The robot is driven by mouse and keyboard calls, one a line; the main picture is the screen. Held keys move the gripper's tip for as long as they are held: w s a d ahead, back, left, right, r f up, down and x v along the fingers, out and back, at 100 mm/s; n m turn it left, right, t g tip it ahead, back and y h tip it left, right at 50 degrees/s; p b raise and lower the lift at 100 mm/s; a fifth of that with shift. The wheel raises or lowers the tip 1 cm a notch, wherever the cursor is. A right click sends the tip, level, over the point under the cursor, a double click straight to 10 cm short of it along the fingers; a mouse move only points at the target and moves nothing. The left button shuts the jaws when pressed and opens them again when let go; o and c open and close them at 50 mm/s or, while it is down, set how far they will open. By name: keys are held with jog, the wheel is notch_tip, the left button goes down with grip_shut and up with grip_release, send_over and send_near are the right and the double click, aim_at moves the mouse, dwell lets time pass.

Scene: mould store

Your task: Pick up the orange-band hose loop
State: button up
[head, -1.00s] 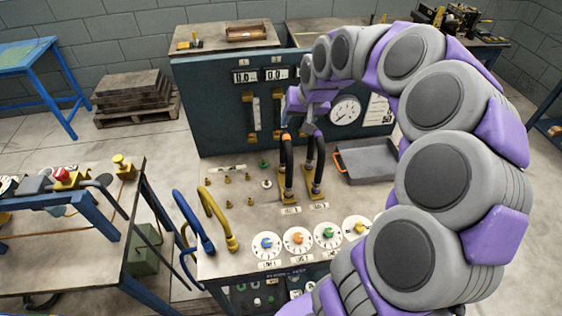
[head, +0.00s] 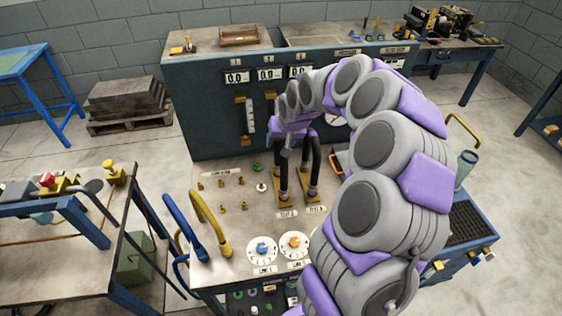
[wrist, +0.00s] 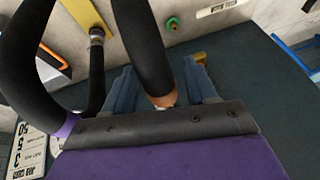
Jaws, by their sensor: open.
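The orange-band hose loop (head: 282,178) is a black hose standing on a yellow base plate on the bench, the left one of two. In the wrist view this black hose (wrist: 145,45) runs between my two blue fingers, and its orange band (wrist: 163,100) shows close to the palm. My gripper (head: 291,138) is at the top of the loops, open, with a finger on either side of the hose. I cannot tell whether a finger touches it. The second black hose loop (head: 314,165) stands just right of it; its purple band (wrist: 68,126) shows in the wrist view.
A blue and a yellow hose handle (head: 212,222) stand at the bench's left edge. Dials (head: 262,249) lie in front of the loops, and small brass fittings (head: 221,184) to their left. A teal gauge panel (head: 205,115) rises behind. My arm hides the right side.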

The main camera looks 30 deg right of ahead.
jog(key=shift+w+f, duration=0.2)
jog(key=shift+f, duration=0.15)
jog(key=shift+a, duration=0.1)
jog(key=shift+a, duration=0.1)
jog(key=shift+c, duration=1.2)
grip_shut()
